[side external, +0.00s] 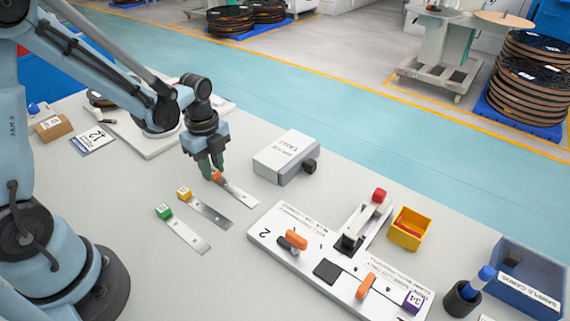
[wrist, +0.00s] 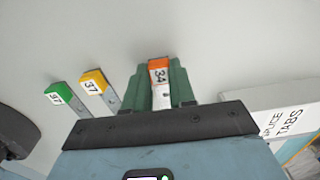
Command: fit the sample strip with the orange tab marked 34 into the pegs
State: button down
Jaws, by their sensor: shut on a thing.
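The sample strip with the orange tab marked 34 (wrist: 159,74) is between the green fingers of my gripper (wrist: 161,88) in the wrist view. In the side view my gripper (side external: 210,172) points down and is shut on the orange tab (side external: 217,176). The metal strip (side external: 240,194) reaches out to the lower right, at or just above the table; I cannot tell which. The white fixture board (side external: 285,262) holds orange clamp handles (side external: 296,239), a dark square and a purple tab (side external: 413,301). Its pegs are too small to make out.
Strips with a yellow tab (side external: 184,193) and a green tab (side external: 164,211) lie left of the held strip. A splice tabs box (side external: 288,157) stands to its right. A yellow bin (side external: 408,229), pen cup (side external: 462,298) and blue sample cards box (side external: 525,280) stand beyond the board.

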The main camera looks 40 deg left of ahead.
jog(key=shift+r, duration=0.1)
jog(key=shift+r, duration=0.4)
jog(key=r, duration=0.3)
jog(key=shift+s+d+r, duration=0.15)
jog(key=shift+d+r, duration=0.15)
jog(key=shift+d, duration=0.05)
jog(key=s+d+r+n, duration=0.45)
jog(key=s+d, duration=0.25)
jog(key=d, duration=0.4)
jog(key=s+d+r+n, duration=0.45)
jog(key=s+d, duration=0.35)
jog(key=d, duration=0.4)
jog(key=w+a+f, duration=0.2)
jog(key=w, duration=0.1)
jog(key=w+a+f, duration=0.5)
jog(key=w, duration=0.1)
jog(key=shift+w+a+f, duration=0.15)
jog(key=shift+w+a, duration=0.05)
jog(key=shift+w, duration=0.05)
jog(key=shift+f, duration=2)
